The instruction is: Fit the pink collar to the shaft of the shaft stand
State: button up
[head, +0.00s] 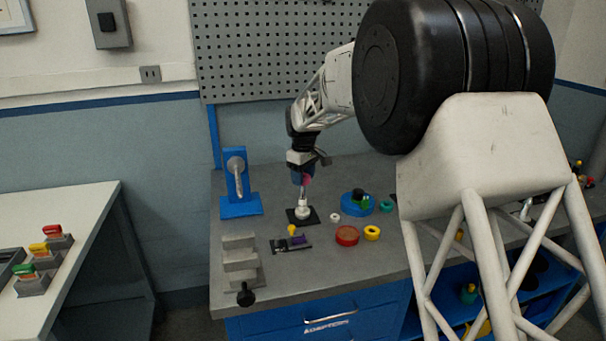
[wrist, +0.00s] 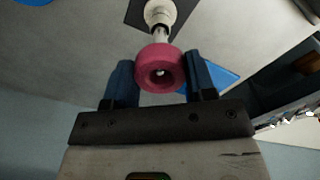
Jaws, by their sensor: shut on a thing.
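The pink collar (wrist: 160,64) is a thick ring held between the two blue fingers of my gripper (wrist: 160,85) in the wrist view. My gripper (head: 304,179) is shut on it above the shaft stand, and a bit of the collar (head: 308,180) shows in the head view. The shaft stand (head: 301,220) has a dark square base, a white hub (wrist: 160,12) and an upright silver shaft (wrist: 160,36). The shaft's top lies in line with the collar. A pale spot shows in the collar's bore; I cannot tell how far the shaft enters it.
A blue stand with a metal rod (head: 238,178) is left of the shaft stand. A grey stepped block (head: 240,262) and a dark tray (head: 291,244) are in front. A red disc (head: 347,235), yellow ring (head: 372,232) and blue round piece (head: 356,206) lie to the right.

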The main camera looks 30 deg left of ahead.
aim_at(303, 190)
jog(key=shift+f, duration=2.75)
dwell(1.8)
jog(key=shift+r, duration=0.5)
dwell(3.0)
